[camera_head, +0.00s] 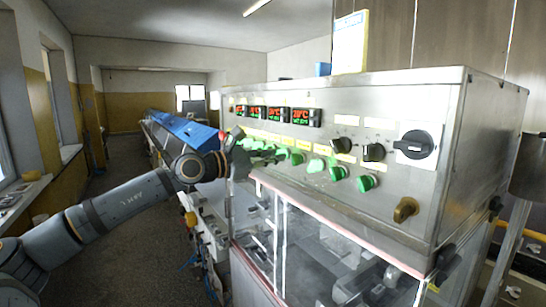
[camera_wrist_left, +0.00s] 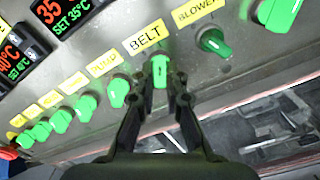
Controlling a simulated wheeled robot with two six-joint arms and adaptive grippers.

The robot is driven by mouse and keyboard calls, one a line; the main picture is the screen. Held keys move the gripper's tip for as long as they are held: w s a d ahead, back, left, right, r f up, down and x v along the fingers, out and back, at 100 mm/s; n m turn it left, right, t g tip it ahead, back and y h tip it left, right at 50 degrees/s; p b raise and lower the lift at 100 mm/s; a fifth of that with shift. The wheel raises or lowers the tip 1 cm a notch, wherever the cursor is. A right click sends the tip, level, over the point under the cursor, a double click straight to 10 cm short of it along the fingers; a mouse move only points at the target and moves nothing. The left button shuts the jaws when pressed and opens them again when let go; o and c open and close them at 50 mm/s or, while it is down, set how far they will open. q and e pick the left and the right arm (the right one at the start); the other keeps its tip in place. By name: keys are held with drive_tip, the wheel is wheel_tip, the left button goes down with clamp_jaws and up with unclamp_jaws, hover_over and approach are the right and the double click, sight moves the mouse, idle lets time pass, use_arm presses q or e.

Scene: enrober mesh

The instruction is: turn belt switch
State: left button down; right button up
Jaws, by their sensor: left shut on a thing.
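The belt switch (camera_wrist_left: 160,71) is a green knob under a yellow BELT label (camera_wrist_left: 145,36) in the left wrist view. Its grip bar stands nearly upright in that picture. My left gripper (camera_wrist_left: 158,88) has one finger on each side of the knob and is shut on it. In the head view my left arm comes in from the left, and the left gripper (camera_head: 246,158) is at the left part of the steel control panel (camera_head: 390,100). There the gripper partly hides the nearby knobs. My right gripper is not in view.
Other green knobs sit close by, including the blower knob (camera_wrist_left: 213,42) and the pump knob (camera_wrist_left: 118,92). Red-digit displays (camera_head: 300,116) are above the knobs. Black rotary switches (camera_head: 414,144) are farther right. A clear-windowed housing (camera_head: 330,250) lies below the panel.

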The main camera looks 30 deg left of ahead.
use_arm(q)
drive_tip(key=n+b, duration=0.1)
drive_tip(key=n, duration=1)
drive_tip(key=shift+r+n, duration=0.1)
drive_tip(key=shift+n, duration=0.2)
idle(0.6)
drive_tip(key=c, duration=1.4)
unclamp_jaws()
drive_tip(key=shift+w+d, duration=0.1)
drive_tip(key=shift+w, duration=0.05)
